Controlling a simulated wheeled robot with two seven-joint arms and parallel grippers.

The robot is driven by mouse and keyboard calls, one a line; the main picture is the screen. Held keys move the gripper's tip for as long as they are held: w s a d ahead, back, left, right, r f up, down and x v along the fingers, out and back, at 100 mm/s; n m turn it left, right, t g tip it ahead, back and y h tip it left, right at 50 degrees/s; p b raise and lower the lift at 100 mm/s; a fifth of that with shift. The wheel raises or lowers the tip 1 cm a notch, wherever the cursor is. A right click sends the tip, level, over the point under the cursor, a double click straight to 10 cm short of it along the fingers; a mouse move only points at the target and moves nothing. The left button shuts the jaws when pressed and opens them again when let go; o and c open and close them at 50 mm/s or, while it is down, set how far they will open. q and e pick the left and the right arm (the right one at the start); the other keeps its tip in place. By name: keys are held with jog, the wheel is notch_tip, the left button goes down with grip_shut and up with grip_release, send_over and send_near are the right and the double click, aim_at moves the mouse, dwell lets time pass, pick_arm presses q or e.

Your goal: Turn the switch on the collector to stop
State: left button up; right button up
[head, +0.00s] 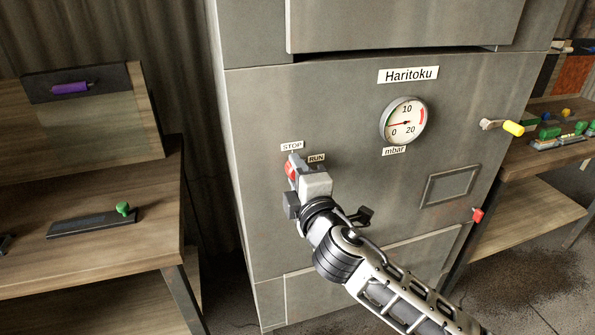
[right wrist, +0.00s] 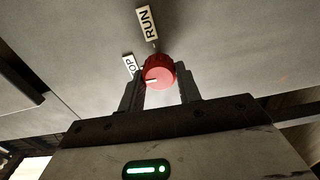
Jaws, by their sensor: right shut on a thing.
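The collector (head: 300,110) is a tall grey metal cabinet with a STOP label (head: 291,146) and a RUN label (head: 316,158). Its switch is a round red knob (head: 290,171) beside these labels, partly hidden by my right gripper (head: 296,177). In the right wrist view the red knob (right wrist: 158,70) sits between the two fingers of my right gripper (right wrist: 160,88), which is shut on it. A white mark on the knob points left, to the STOP label's side and away from RUN. The gripper partly covers the STOP label (right wrist: 130,65). My left gripper is not in view.
A round gauge (head: 404,121) is above and right of the switch. A yellow-tipped handle (head: 512,128) and a red valve handle (head: 478,215) are at the collector's right. A wooden bench (head: 130,245) stands left, another bench (head: 525,205) right.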

jog(key=shift+n, duration=0.3)
dwell(0.4)
jog(key=o, duration=1)
jog(key=shift+c, duration=0.2)
jog(key=shift+s, duration=0.15)
jog(key=b+v, duration=0.2)
jog(key=v, duration=1.3)
jog(key=shift+s, duration=0.35)
jog(key=shift+d, duration=0.15)
